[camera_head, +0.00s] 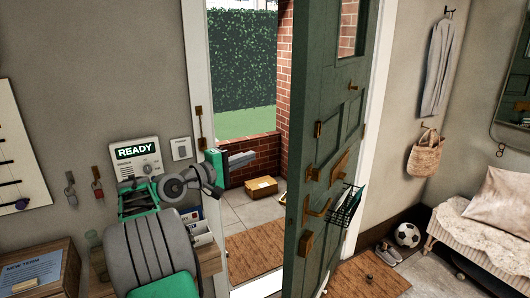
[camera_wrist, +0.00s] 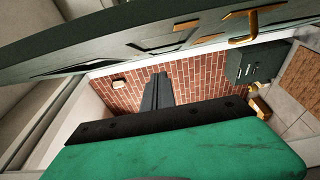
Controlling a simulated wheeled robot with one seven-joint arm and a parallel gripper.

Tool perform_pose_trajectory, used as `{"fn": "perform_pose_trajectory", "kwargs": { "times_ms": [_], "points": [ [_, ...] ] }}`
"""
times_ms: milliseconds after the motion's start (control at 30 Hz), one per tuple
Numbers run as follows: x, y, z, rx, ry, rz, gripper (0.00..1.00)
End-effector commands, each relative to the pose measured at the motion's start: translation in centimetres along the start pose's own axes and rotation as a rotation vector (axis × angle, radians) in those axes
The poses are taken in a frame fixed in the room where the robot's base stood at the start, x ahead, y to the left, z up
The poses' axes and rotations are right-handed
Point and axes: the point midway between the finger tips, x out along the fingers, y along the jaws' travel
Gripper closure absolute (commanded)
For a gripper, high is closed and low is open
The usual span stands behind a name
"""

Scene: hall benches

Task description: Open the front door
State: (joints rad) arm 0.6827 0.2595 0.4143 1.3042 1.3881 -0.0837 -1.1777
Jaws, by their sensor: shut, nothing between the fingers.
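The dark green front door (camera_head: 302,130) stands open, swung inward, with the porch showing through the doorway to its left. Its brass lever handle (camera_head: 318,210) is on the door's face, with brass fittings above and below. My gripper (camera_head: 250,157) is shut and empty in the doorway opening, left of the door's edge and apart from the handle. In the wrist view the shut dark fingers (camera_wrist: 157,92) point at the brick porch wall. The door (camera_wrist: 100,45) crosses the top of that view, with the brass handle (camera_wrist: 243,27) apart from the fingers.
A cardboard parcel (camera_head: 261,187) lies on the porch tiles near a doormat (camera_head: 254,248). A wire basket (camera_head: 345,205) hangs on the door. A second mat (camera_head: 368,279), shoes (camera_head: 388,253) and a football (camera_head: 407,234) lie inside. A cushioned bench (camera_head: 480,235) stands right.

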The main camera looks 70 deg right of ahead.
Motion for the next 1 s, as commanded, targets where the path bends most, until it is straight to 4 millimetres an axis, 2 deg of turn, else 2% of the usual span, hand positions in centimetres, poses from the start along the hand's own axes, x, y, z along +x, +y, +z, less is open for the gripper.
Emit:
{"fn": "perform_pose_trajectory", "kwargs": {
  "times_ms": [467,600,700,1000],
  "points": [
    [9.5,0.3,0.1,0.005,0.003,-0.004,1.00],
    [9.8,0.2,2.5,0.005,0.006,-0.005,1.00],
    [10.0,0.1,3.4,0.005,0.006,-0.004,1.00],
    [10.0,-0.1,3.7,0.007,0.007,-0.005,1.00]
  ]
}}
